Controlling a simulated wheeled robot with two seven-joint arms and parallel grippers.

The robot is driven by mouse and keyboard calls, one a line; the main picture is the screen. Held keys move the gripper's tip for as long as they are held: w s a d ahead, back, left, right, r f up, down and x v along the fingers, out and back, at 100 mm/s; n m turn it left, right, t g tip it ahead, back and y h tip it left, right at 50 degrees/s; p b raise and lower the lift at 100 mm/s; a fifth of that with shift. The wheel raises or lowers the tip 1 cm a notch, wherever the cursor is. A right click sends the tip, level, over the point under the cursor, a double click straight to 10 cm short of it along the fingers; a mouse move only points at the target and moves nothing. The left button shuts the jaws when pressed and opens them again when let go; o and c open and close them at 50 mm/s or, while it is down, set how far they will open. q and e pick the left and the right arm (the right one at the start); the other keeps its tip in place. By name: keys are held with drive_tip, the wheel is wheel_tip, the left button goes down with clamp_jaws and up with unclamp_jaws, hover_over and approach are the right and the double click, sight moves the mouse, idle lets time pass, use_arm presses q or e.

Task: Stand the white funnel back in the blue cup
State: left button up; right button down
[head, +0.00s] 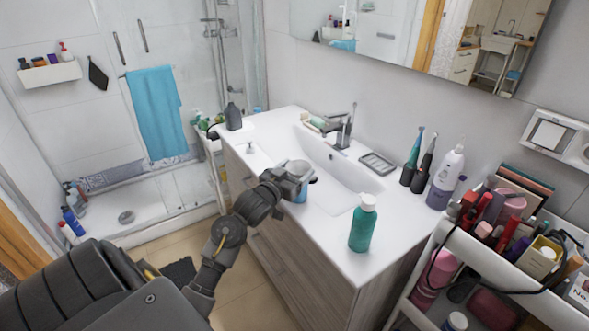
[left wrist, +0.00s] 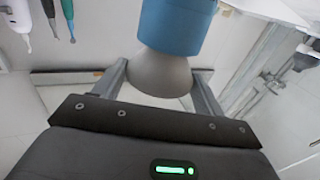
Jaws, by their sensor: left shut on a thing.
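The blue cup (head: 301,193) stands on the white counter in front of the basin, partly hidden by my left gripper (head: 298,174). The same cup (left wrist: 178,25) fills the top middle of the left wrist view. The white funnel (left wrist: 160,75), looking grey in shade, is between the two fingers of my left gripper (left wrist: 162,78), which is shut on it. Its narrower end meets the cup's edge in that view. How deep it sits in the cup is hidden. My right gripper is not in view.
A teal bottle (head: 363,224) stands at the counter's front right. A soap dish (head: 378,163), toothbrushes (head: 414,150) and a white-purple bottle (head: 446,178) are behind it. A full cosmetics cart (head: 440,240) stands at right. The counter between cup and teal bottle is clear.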

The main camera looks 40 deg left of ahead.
use_arm(q)
drive_tip(key=shift+f, duration=0.65)
drive_tip(key=o, duration=1)
drive_tip(key=shift+c, duration=0.2)
drive_tip(key=shift+r, duration=0.2)
drive_tip(key=s+d+b, duration=0.1)
drive_tip(key=s, duration=1.1)
drive_tip(key=shift+r+b, duration=0.4)
drive_tip(key=shift+r, duration=0.05)
